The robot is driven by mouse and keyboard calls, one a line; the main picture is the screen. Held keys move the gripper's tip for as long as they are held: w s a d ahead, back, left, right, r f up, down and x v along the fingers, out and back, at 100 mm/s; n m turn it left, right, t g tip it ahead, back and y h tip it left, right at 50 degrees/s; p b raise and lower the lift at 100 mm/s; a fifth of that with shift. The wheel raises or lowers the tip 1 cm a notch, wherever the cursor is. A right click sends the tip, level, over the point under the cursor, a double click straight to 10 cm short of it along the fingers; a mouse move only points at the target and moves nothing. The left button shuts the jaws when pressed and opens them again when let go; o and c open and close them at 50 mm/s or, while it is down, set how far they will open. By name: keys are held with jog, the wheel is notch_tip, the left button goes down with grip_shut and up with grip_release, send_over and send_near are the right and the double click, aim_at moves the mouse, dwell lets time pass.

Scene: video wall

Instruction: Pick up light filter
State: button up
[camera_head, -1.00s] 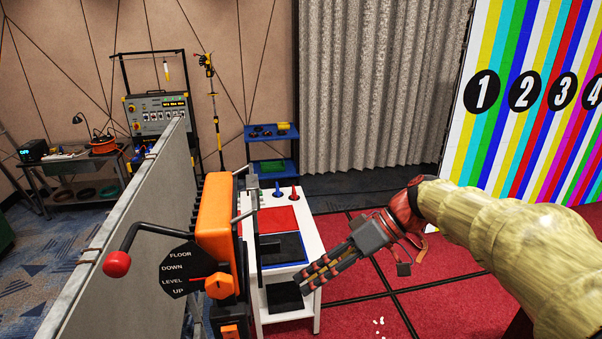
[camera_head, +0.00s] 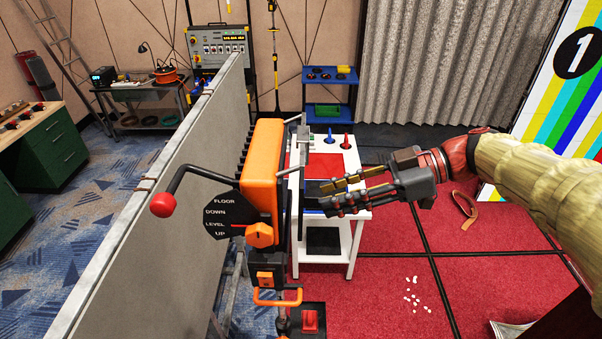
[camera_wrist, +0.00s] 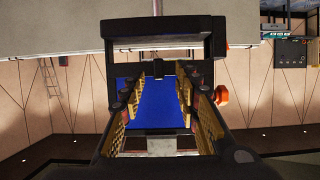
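My gripper (camera_head: 328,196) points left, level, in front of the orange lamp-like unit (camera_head: 262,165) in the head view. Its two fingers are apart and nothing shows held between them. In the wrist view a flat blue panel (camera_wrist: 160,103), which may be the light filter, shows beyond and between the open fingers (camera_wrist: 158,88). A dark frame (camera_wrist: 160,42) crosses above it. In the head view a thin dark upright frame beside the orange unit is seen edge-on, partly hidden. A red panel (camera_head: 299,160) lies on the white table (camera_head: 352,160).
A grey wall panel (camera_head: 160,180) stands left of the orange unit. A lever with a red knob (camera_head: 163,204) sticks out over it. Blue and red cones stand at the table's back. The red floor on the right is largely open, with small white bits (camera_head: 415,295).

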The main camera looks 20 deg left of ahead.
aim_at(322, 196)
jog(key=x, duration=0.3)
jog(key=shift+w+p, duration=0.1)
jog(key=shift+p, duration=0.25)
jog(key=shift+c, duration=1.3)
grip_shut()
